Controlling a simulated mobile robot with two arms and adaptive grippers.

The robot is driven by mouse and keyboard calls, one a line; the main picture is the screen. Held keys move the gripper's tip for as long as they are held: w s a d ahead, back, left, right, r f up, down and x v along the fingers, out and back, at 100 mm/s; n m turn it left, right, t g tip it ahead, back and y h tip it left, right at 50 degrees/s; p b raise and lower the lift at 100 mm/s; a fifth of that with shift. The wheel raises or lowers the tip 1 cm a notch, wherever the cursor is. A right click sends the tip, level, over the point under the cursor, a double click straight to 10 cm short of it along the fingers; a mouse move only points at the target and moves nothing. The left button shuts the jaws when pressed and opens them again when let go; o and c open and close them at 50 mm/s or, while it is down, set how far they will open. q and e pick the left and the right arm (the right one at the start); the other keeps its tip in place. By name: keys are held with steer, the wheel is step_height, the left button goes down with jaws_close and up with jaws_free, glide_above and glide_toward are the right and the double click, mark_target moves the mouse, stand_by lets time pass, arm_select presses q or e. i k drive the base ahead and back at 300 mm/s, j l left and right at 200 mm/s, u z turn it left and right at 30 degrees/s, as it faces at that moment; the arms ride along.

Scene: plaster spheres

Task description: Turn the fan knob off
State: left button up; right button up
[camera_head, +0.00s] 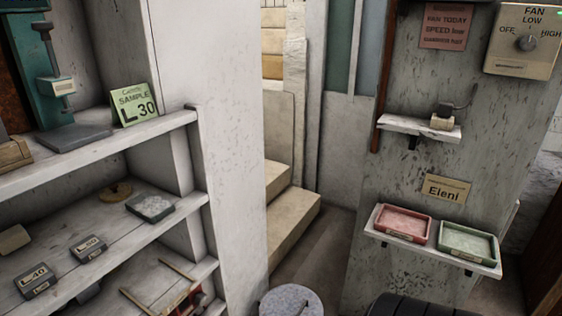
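The fan control box (510,66) is a beige box at the upper right, mounted high on a grey, speckled wall panel. It is marked FAN, with OFF at left, LOW at top and HIGH at right. The dark round fan knob (527,43) is at its middle. The knob is too small to tell which mark it points to. Neither of my grippers is in view.
Below are a small wall shelf (395,124) and a lower shelf with a red tray (404,225) and a green tray (468,243). White shelving (110,158) fills the left. Steps (290,228) rise at the middle.

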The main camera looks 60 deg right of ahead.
mark_target(528, 43)
steer(key=z, duration=0.5)
steer(key=k+z, duration=0.1)
steer(key=z, duration=1.3)
steer(key=k+l+z, duration=0.1)
steer(key=z, duration=0.85)
